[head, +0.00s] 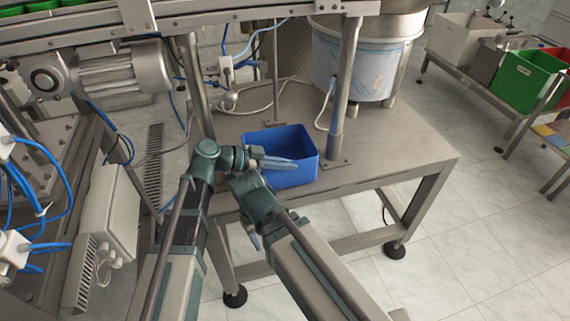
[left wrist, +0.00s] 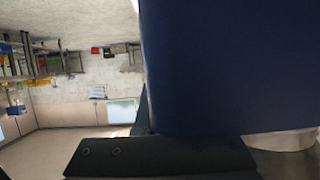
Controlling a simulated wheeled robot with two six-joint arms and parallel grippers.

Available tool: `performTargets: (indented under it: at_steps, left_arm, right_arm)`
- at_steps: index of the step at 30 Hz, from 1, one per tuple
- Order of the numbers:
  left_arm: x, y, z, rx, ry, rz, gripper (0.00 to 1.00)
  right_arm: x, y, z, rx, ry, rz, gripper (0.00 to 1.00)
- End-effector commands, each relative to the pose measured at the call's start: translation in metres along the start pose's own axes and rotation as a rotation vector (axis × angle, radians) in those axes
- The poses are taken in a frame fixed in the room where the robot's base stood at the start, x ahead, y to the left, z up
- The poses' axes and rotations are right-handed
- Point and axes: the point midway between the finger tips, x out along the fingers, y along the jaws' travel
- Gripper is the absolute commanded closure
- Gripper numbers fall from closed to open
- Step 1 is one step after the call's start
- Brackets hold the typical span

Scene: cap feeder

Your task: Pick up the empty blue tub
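The blue tub (head: 298,172) stands upright on the grey metal table near its front edge. The part of its inside that shows is empty. My left gripper (head: 284,164) reaches in from the left, its fingers level across the tub's front side; contact is unclear. In the left wrist view a blue surface, the tub (left wrist: 230,65), fills the upper right, very close, above a dark gripper part (left wrist: 160,158). Whether the left fingers are open or shut is unclear. My right arm ends just in front of the tub; its fingers are mostly hidden.
The table (head: 400,155) has free room right of the tub. A large round feeder bowl (head: 365,60) is at the back. Crates, one green (head: 528,82), stand on a rack at right.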

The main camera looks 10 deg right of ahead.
Motion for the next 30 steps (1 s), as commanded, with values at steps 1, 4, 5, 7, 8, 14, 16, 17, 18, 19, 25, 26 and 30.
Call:
performTargets:
  at_steps: [1, 4, 5, 7, 8, 14, 16, 17, 18, 19, 25, 26, 30]
  left_arm:
    - [-0.003, 0.0, -0.007, 0.0, 0.001, 0.0, 1.0]
    - [-0.007, 0.0, -0.017, 0.0, 0.001, 0.0, 1.0]
    - [-0.008, 0.0, -0.02, 0.0, 0.001, 0.0, 1.0]
    - [-0.012, 0.0, -0.03, 0.0, 0.001, 0.0, 1.0]
    - [-0.014, 0.0, -0.034, 0.0, 0.001, 0.0, 1.0]
    - [-0.026, 0.0, -0.064, 0.001, 0.001, 0.0, 1.0]
    - [-0.03, 0.0, -0.073, 0.001, 0.001, 0.0, 1.0]
    - [-0.032, 0.0, -0.077, 0.001, 0.001, 0.0, 1.0]
    - [-0.033, 0.0, -0.081, 0.001, 0.001, 0.0, 1.0]
    - [-0.035, 0.0, -0.084, 0.001, 0.001, 0.0, 1.0]
    - [-0.037, 0.0, -0.089, 0.0, 0.001, 0.0, 1.0]
    - [-0.037, 0.0, -0.089, 0.0, 0.001, 0.0, 1.0]
    - [-0.036, 0.0, -0.088, 0.001, 0.001, 0.0, 1.0]
  right_arm:
    - [-0.007, 0.001, 0.0, 0.0, 0.0, 0.0, 0.5]
    - [-0.018, 0.002, 0.001, 0.0, 0.0, 0.0, 0.5]
    - [-0.022, 0.002, 0.001, 0.0, 0.0, 0.0, 0.5]
    - [-0.032, 0.003, 0.002, 0.0, 0.0, 0.0, 0.5]
    - [-0.036, 0.004, 0.002, 0.0, 0.0, 0.0, 0.5]
    - [-0.069, 0.007, 0.004, 0.0, 0.0, 0.0, 0.5]
    - [-0.079, 0.007, 0.005, 0.0, 0.0, 0.0, 0.5]
    - [-0.083, 0.008, 0.005, 0.0, 0.0, 0.0, 0.5]
    - [-0.087, 0.008, 0.005, 0.0, 0.0, 0.0, 0.5]
    - [-0.09, 0.009, 0.005, 0.0, 0.0, 0.0, 0.5]
    - [-0.096, 0.009, 0.006, 0.0, 0.0, 0.0, 0.5]
    - [-0.096, 0.009, 0.006, 0.0, 0.0, 0.0, 0.5]
    - [-0.094, 0.009, 0.005, 0.0, 0.0, 0.0, 0.5]
